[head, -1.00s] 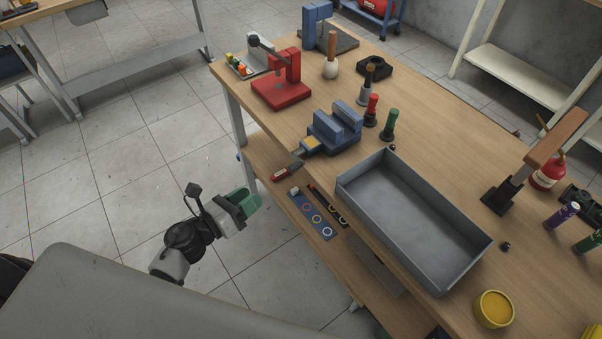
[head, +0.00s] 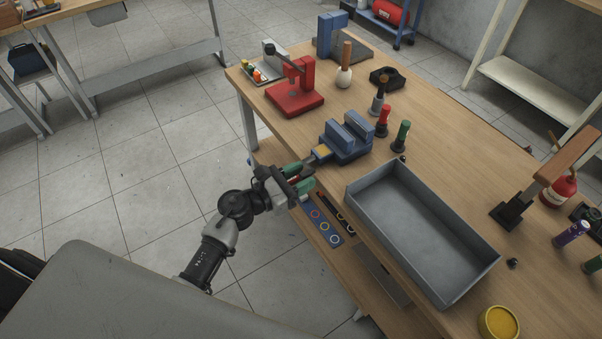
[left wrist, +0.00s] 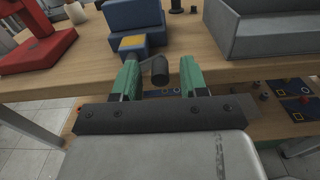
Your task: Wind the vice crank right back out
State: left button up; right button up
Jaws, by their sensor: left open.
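The blue vice (head: 345,138) stands at the table's left edge, with a yellow patch on its near end; it also shows at the top of the left wrist view (left wrist: 134,18). Its crank sticks out past the edge towards me. My left gripper (head: 300,177) is open at the crank, its green fingers apart. In the left wrist view, a dark cylindrical crank part (left wrist: 159,69) shows between the open fingers, apart from the right one. My right gripper is out of view.
A grey tray (head: 443,288) lies right of the vice. A red press (head: 296,98) stands behind it to the left. Red (head: 382,121) and green (head: 402,136) handled tools stand close by. A lower shelf with a blue ring board (head: 323,226) is below. Open floor lies left.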

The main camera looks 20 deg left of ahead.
pick_arm(q)
jog(key=shift+w, duration=0.1)
grip_shut()
jog(key=shift+r, duration=0.1)
dwell(0.3)
